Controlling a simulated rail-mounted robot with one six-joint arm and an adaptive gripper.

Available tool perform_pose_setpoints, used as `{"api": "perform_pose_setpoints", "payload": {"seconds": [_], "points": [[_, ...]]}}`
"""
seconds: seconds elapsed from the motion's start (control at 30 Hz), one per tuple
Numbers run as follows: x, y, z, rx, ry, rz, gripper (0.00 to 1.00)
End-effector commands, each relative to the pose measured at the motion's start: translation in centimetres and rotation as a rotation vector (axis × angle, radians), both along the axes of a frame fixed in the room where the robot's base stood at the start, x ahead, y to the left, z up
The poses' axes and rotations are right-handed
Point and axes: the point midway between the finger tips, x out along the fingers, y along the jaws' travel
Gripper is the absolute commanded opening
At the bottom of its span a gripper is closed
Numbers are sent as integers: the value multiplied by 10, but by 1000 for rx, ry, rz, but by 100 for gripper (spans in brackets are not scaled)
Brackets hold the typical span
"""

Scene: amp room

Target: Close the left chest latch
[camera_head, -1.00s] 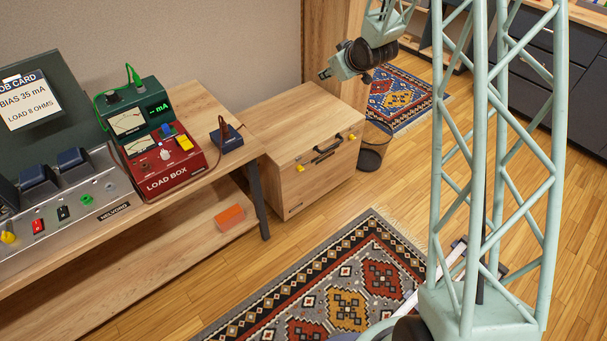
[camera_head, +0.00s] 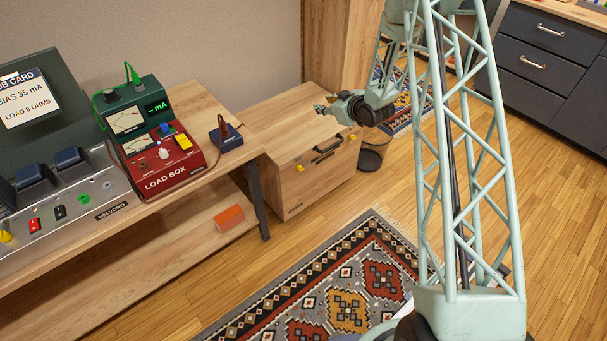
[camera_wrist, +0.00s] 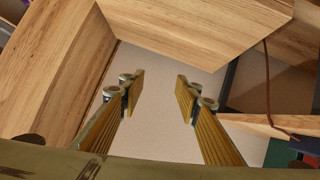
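The wooden chest (camera_head: 280,185) stands on the floor beyond the end of the bench, its lid down. On its front are a yellow left latch (camera_head: 299,168), a black handle (camera_head: 327,151) and a yellow right latch (camera_head: 351,137). The left latch is too small to tell whether it is open or closed. My gripper (camera_head: 322,108) is above the right part of the chest lid, pointing left, clear of both latches. In the wrist view my gripper (camera_wrist: 158,92) is open and empty, its two fingers well apart. I cannot make out either latch there.
The bench (camera_head: 190,98) with the red load box (camera_head: 165,165) and a small blue box (camera_head: 226,138) is left of the chest. A dark waste bin (camera_head: 372,152) stands at its right. A patterned rug (camera_head: 340,285) and open floor lie in front.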

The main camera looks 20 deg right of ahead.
Motion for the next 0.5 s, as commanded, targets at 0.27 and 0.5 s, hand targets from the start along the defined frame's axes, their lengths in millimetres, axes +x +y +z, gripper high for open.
{"api": "perform_pose_setpoints", "payload": {"seconds": [0.27,0.5], "points": [[-2,3,-55,39,-41,31,30],[-9,6,-98,77,-78,55,30]]}}
